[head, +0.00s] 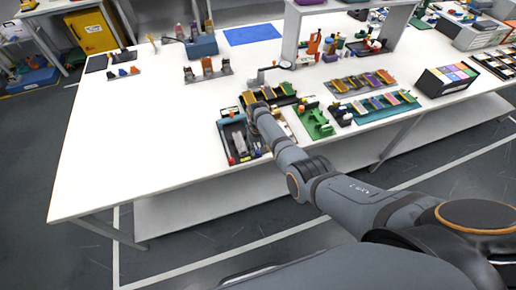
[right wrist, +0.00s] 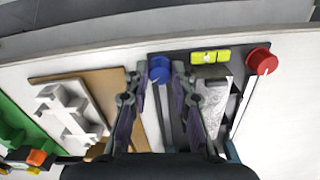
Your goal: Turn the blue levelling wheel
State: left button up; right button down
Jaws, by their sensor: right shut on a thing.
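The blue levelling wheel (right wrist: 160,70) is a round knob at the upper left corner of a dark levelling plate (right wrist: 182,58) in the right wrist view. My right gripper (right wrist: 157,74) has one finger on each side of the wheel and is shut on it. A red wheel (right wrist: 262,62) sits at the plate's other corner, and a yellow-green level vial (right wrist: 210,57) lies between the two. In the head view the plate (head: 226,133) lies near the table's front edge, with my right arm over its right side, hiding the blue wheel. My left gripper is not in view.
A brown board with a pale grey moulded part (right wrist: 68,115) lies beside the plate. A green fixture (head: 315,122) and trays of coloured cells (head: 375,107) stand to the right. The white table (head: 130,140) is clear at left.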

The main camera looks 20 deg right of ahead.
aim_at(258, 151)
jog(key=m, duration=0.4)
jog(key=shift+r+m+p, duration=0.1)
jog(key=shift+m+p, duration=0.2)
jog(key=shift+p, duration=0.05)
jog(key=m, duration=0.4)
jog(key=shift+m, duration=0.3)
jog(key=c, duration=1.1)
grip_release()
jog(key=shift+d, duration=0.1)
jog(key=shift+r, duration=3.9)
